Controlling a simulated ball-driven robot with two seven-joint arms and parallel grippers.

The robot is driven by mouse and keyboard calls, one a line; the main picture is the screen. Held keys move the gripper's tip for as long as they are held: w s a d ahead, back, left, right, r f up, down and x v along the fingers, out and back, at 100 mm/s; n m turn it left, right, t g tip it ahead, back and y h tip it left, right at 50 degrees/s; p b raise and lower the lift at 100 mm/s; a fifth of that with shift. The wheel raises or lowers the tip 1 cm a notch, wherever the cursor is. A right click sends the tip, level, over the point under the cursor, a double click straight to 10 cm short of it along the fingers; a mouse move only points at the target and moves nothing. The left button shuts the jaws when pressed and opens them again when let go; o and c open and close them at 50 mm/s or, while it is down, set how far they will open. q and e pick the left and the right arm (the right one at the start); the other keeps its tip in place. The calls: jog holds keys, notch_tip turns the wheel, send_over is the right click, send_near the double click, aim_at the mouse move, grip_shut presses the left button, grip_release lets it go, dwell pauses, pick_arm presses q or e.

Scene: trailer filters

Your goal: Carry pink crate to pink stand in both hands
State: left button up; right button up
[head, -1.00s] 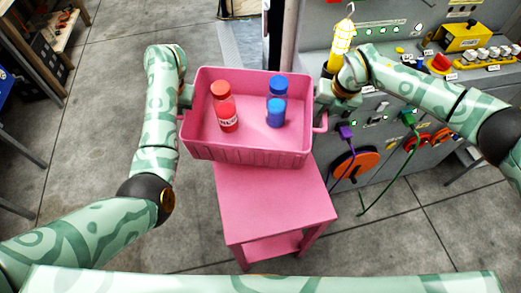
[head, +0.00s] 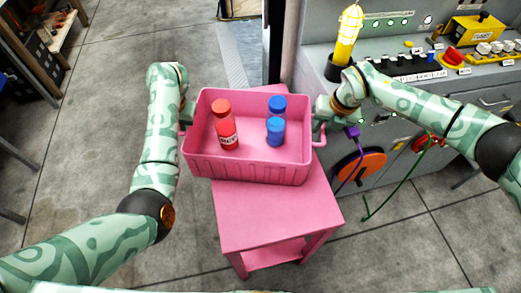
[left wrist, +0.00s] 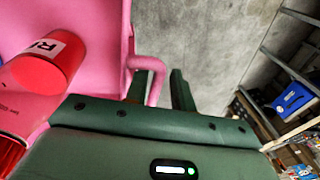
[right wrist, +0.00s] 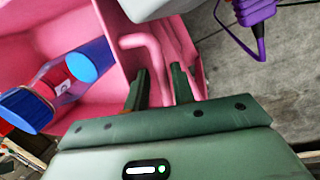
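The pink crate (head: 245,170) is level over the back part of the pink stand (head: 270,215) in the head view; whether its base touches the top cannot be told. My right gripper (right wrist: 160,82) is shut on the right handle (right wrist: 148,48) in the same way. The crate floor's underside is hidden.
A grey console (head: 395,95) with a yellow lamp (head: 347,35), an orange reel (head: 361,168) and hanging cables stands close on the right. Shelving (head: 45,50) is at the far left. The concrete floor left of the stand is clear.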

pick_arm(q)
jog(key=shift+o, duration=0.2)
jog(key=shift+r, duration=0.15)
pick_arm(e)
jog(key=shift+o, duration=0.2)
jog(key=shift+s+r, duration=0.1)
jog(key=shift+r, duration=0.05)
pick_arm(q)
jog(key=shift+d+r, duration=0.1)
jog(key=shift+r, duration=0.35)
pick_arm(e)
jog(key=shift+d, duration=0.1)
jog(key=shift+r, duration=0.35)
pick_arm(q)
jog(key=v, duration=1.1)
pick_arm(e)
jog(key=v, duration=1.1)
pick_arm(q)
jog(key=shift+s+r, duration=0.1)
pick_arm(e)
jog(key=shift+r, duration=0.15)
